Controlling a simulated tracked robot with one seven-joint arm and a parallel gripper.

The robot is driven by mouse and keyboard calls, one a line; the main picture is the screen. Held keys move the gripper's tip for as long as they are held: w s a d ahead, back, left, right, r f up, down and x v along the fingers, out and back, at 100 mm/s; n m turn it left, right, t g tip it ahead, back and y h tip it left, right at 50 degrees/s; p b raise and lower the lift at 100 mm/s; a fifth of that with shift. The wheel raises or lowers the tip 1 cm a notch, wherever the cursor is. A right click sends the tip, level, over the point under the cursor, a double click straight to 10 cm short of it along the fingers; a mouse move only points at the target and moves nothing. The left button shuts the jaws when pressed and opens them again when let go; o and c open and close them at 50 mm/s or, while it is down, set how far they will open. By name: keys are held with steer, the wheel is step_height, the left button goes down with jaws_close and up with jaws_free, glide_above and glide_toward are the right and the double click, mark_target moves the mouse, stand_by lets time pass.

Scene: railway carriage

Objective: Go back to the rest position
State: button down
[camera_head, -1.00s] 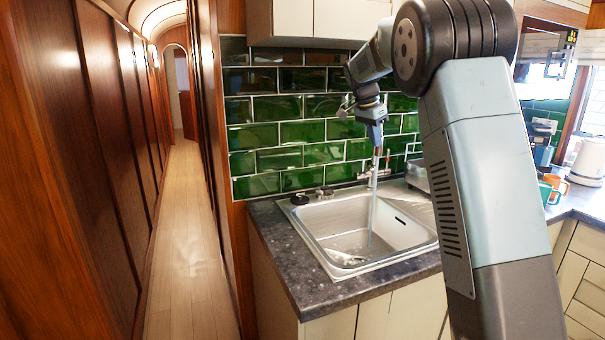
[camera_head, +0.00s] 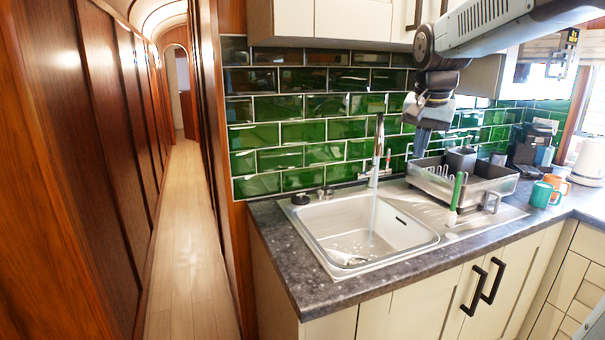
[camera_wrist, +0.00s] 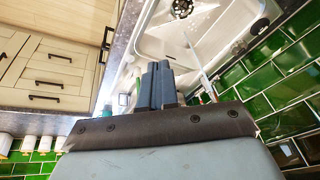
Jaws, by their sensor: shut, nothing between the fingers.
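A grey dish rack (camera_head: 490,185) with a green-handled brush (camera_head: 455,195) stands right of the sink. A teal mug (camera_head: 541,194) and an orange mug (camera_head: 560,182) stand farther right. Cupboards (camera_head: 350,18) hang above. The corridor floor (camera_head: 182,240) at the left is clear.

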steer(key=s+a+f+n+t, duration=0.1)
steer(key=s+f+n, duration=0.2)
steer(key=s, duration=0.7)
steer(key=s+a+f+n, duration=0.1)
steer(key=s+f, duration=0.4)
steer(key=s, duration=0.6)
steer(key=shift+s+f+n+t+y, duration=0.2)
steer(key=shift+f+n+t+y, duration=0.15)
steer(key=shift+n, duration=0.55)
